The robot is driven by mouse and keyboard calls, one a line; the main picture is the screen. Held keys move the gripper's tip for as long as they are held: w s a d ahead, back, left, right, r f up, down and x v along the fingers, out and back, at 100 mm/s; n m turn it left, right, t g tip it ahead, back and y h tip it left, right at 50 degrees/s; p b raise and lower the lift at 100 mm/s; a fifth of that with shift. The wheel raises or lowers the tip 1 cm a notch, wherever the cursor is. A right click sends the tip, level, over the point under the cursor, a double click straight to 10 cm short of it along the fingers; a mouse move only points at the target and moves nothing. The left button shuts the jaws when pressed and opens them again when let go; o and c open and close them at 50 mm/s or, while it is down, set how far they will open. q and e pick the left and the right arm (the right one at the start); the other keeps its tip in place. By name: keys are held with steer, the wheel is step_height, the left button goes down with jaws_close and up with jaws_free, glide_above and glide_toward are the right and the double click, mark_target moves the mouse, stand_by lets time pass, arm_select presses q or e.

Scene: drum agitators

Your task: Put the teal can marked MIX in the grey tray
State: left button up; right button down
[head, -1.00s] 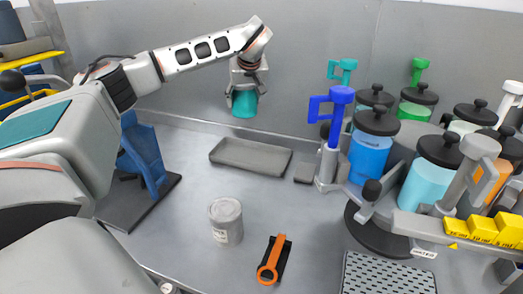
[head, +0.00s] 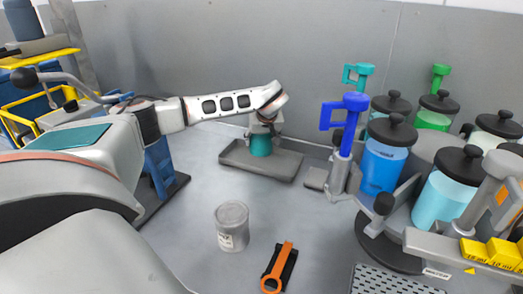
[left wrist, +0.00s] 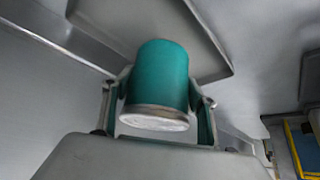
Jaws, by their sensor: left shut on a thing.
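The teal can (head: 261,145) is in my left gripper (head: 262,135), over the grey tray (head: 285,168) at the back of the bench. The left gripper is shut on the can. In the left wrist view the teal can (left wrist: 160,75) sits between the two fingers, with the grey tray (left wrist: 210,40) behind it. I cannot tell whether the can's bottom touches the tray floor. No MIX mark can be read on the can from here. My right gripper is not in view.
A grey can (head: 232,226) stands on the bench in front of the tray. An orange-handled tool (head: 278,268) lies near the front. A dispenser with a blue handle (head: 347,118) and several lidded canisters (head: 385,155) stand to the right. The bench between is clear.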

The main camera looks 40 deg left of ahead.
mark_target(262, 150)
arm_select(q)
steer(key=shift+f, duration=2.15)
steer(key=shift+f, duration=0.15)
steer(key=o, duration=1.6)
steer(key=shift+f, duration=0.1)
steer(key=shift+d+r, duration=0.15)
steer(key=shift+r, duration=0.3)
steer(key=v, duration=1)
steer(key=shift+s+d+r, duration=0.1)
steer(key=shift+s+r, duration=0.05)
steer(key=shift+r, duration=0.05)
steer(key=shift+s+d+r, duration=0.2)
steer(key=shift+r, duration=0.2)
